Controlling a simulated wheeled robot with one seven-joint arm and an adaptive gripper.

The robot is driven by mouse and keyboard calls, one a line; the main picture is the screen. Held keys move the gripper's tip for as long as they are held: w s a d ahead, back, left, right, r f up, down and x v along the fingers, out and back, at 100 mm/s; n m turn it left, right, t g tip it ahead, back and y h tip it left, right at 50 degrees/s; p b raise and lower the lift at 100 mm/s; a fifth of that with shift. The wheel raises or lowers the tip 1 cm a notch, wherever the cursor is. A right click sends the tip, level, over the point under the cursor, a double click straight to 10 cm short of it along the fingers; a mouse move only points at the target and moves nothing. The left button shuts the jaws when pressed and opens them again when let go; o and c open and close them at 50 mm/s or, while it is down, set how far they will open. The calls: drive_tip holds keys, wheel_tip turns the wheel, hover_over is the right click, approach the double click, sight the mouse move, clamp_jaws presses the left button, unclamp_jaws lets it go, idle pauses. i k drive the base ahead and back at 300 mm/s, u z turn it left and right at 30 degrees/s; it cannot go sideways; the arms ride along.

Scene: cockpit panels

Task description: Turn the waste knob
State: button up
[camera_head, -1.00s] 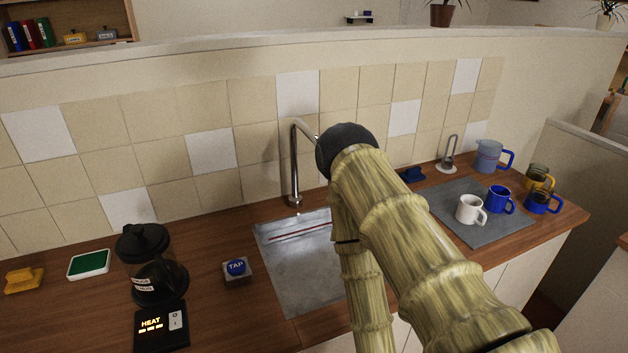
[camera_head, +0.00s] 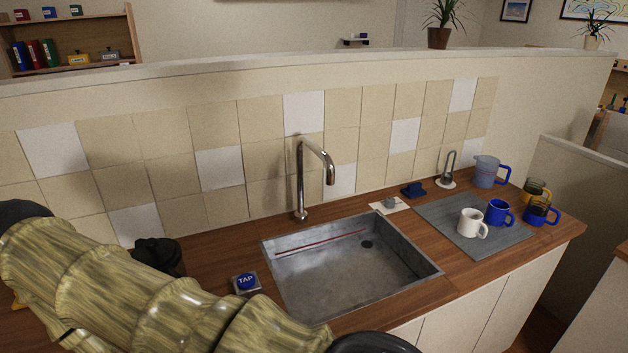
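A small grey knob (camera_head: 390,202) stands on a white plate on the counter, just behind the sink; it looks like the waste knob, though no label on it is readable. The metal sink (camera_head: 330,290) is empty, with a dark round drain (camera_head: 367,245) near its back right. The chrome tap (camera_head: 303,180) stands behind the sink, and a blue TAP button (camera_head: 246,282) sits on the counter to its left. My bamboo-patterned arm crosses the lower left.
A tiled wall bounds the back.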

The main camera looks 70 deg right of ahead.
sight(390, 202)
drive_tip(key=u, duration=0.35)
drive_tip(key=k, duration=1.55)
drive_tip(key=z, duration=1.75)
